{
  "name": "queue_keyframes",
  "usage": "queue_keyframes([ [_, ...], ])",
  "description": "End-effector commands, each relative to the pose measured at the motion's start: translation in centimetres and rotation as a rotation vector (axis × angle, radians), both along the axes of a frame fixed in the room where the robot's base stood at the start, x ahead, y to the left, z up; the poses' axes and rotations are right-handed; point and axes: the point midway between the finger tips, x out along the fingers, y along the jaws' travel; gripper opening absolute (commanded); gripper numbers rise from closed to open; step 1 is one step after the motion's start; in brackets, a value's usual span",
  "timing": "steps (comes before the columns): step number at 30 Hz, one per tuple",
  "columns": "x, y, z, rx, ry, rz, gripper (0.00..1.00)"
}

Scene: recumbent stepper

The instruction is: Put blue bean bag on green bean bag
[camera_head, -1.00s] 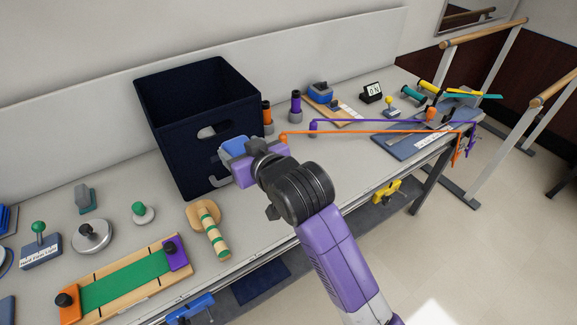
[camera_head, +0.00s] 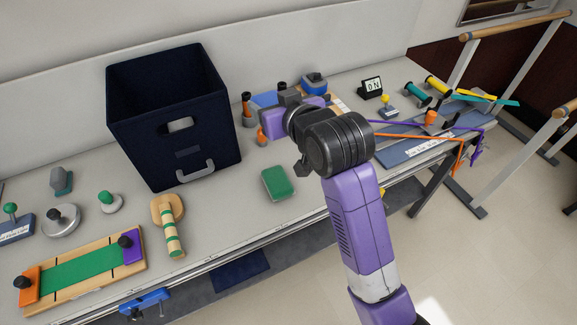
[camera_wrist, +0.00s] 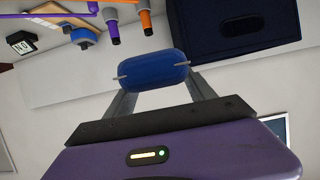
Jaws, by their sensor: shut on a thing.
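The blue bean bag (camera_wrist: 152,70) is pinched between the two fingers of my gripper (camera_wrist: 153,74) in the wrist view. In the head view, the blue bean bag (camera_head: 264,99) shows partly beyond my purple gripper body, to the right of the dark bin. My gripper hides part of it. The green bean bag (camera_head: 278,182) lies flat on the table near its front edge, in front of my gripper and apart from it. The green bean bag is not visible in the wrist view.
A tall dark blue bin (camera_head: 172,150) stands left of my gripper. A wooden handle with green stripes (camera_head: 170,225) lies left of the green bag. Orange and purple rods (camera_head: 430,138) extend at the right. The table around the green bag is clear.

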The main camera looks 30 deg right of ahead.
Motion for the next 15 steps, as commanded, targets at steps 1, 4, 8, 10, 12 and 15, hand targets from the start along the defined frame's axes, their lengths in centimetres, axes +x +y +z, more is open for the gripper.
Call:
queue_keyframes([
  [1, -0.1, 0.0, -0.6, -0.001, 0.005, 0.002, 0.12],
  [4, -0.2, 0.0, -2.6, -0.008, 0.015, 0.004, 0.12],
  [8, -0.2, 0.0, -5.7, -0.008, 0.015, 0.004, 0.12],
  [10, -0.2, 0.0, -7.5, -0.007, 0.015, 0.004, 0.12],
  [12, -0.2, 0.0, -9.2, -0.007, 0.016, 0.004, 0.12],
  [15, -0.2, 0.0, -11.5, -0.007, 0.014, 0.004, 0.12],
])
